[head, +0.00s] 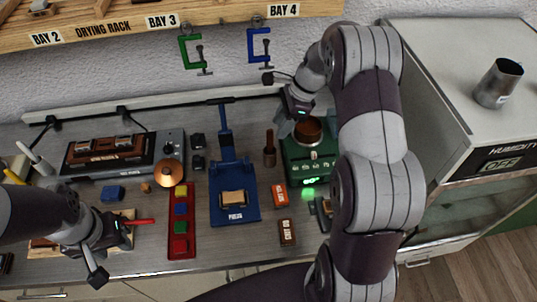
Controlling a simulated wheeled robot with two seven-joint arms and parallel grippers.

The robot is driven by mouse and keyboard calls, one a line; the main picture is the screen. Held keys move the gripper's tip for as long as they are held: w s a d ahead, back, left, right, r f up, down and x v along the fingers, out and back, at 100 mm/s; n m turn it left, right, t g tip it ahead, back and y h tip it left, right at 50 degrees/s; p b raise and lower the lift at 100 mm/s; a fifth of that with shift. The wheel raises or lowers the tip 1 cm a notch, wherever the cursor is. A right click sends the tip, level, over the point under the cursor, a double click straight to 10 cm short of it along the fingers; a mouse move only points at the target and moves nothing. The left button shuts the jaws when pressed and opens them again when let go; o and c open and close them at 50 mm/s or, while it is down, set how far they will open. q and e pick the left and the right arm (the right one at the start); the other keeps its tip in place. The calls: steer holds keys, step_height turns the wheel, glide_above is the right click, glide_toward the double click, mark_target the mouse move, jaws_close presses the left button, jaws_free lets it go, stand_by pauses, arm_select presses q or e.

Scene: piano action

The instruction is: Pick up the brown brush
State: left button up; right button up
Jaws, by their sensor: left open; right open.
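A brown brush-like tool (269,149), with a narrow handle and a wider lower end, stands at the back middle of the bench, just left of the green heater. It looks upright, and I take it for the brown brush. My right gripper (277,106) is open above and slightly right of its handle, apart from it as far as I can see. My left gripper (114,251) is open at the front left, over a wooden board (122,216) and beside a red-tipped tool (141,222). Both grippers look empty.
A green heater (296,164) holds a copper pot (309,130). A blue press (234,205), a red tray (181,248) and a copper-coloured round piece (169,173) stand on the bench. Green (190,52) and blue (258,45) clamps hang behind. A humidity cabinet (470,110) stands right.

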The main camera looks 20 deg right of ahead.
steer(key=p, duration=0.3)
glide_above(270, 148)
steer(key=d, duration=0.1)
step_height(270, 148, down, 4)
steer(key=shift+w+f, duration=0.1)
steer(key=shift+f, duration=0.05)
steer(key=x, duration=0.2)
steer(key=shift+w+f, duration=0.1)
steer(key=shift+f, duration=0.2)
steer(key=shift+w+f, duration=0.1)
steer(key=shift+f, duration=0.05)
jaws_close()
